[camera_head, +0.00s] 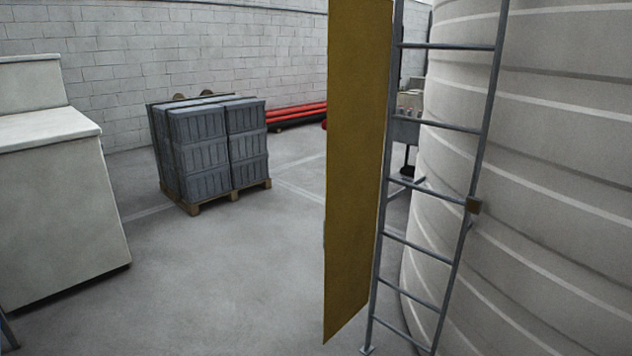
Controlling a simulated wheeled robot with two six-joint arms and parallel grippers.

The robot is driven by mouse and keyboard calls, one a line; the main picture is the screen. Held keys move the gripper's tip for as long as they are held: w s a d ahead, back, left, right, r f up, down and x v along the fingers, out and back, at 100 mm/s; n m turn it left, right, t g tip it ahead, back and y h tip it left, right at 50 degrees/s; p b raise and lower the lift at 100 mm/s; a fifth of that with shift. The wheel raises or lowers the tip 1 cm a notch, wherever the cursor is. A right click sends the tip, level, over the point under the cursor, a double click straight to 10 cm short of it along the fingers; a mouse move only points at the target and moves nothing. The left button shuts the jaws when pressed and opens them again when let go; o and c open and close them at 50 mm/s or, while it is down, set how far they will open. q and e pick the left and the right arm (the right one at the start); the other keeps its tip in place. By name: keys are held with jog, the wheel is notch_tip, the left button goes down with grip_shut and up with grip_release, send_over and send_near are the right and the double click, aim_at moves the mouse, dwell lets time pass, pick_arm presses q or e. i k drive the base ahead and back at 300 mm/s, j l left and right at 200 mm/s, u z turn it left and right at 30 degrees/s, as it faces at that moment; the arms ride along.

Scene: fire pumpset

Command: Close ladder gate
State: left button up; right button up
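The ladder gate is a tall, flat yellow panel (355,170) along the left side rail of the grey metal ladder (437,125). It is swung out to the left of the ladder, so the rungs are uncovered. The ladder stands against a large ribbed pale tank (545,180). The panel's top is cut off by the picture's upper edge. Neither of my grippers shows in the head view.
A pallet (231,193) with stacked grey crates (210,140) stands at the back left. A pale cabinet (60,210) is at the left edge. Red pipes (290,114) lie by the block wall. The grey floor (230,270) between cabinet and gate is clear.

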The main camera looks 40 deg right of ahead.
aim_at(359, 37)
jog(key=i+j+z, duration=0.1)
jog(key=i+z, duration=0.3)
jog(key=i+j+z, duration=0.25)
jog(key=i+z, duration=0.15)
jog(key=i+j+z, duration=0.55)
jog(key=z, duration=0.2)
jog(key=i+j+z, duration=0.2)
jog(key=j+z, duration=0.15)
jog(key=i+j+z, duration=0.1)
jog(key=j+z, duration=0.3)
jog(key=i+j+z, duration=0.1)
jog(key=j+z, duration=0.85)
jog(key=j, duration=0.25)
jog(key=k+j+z, duration=0.2)
jog(key=j, duration=0.3)
jog(key=i, duration=0.1)
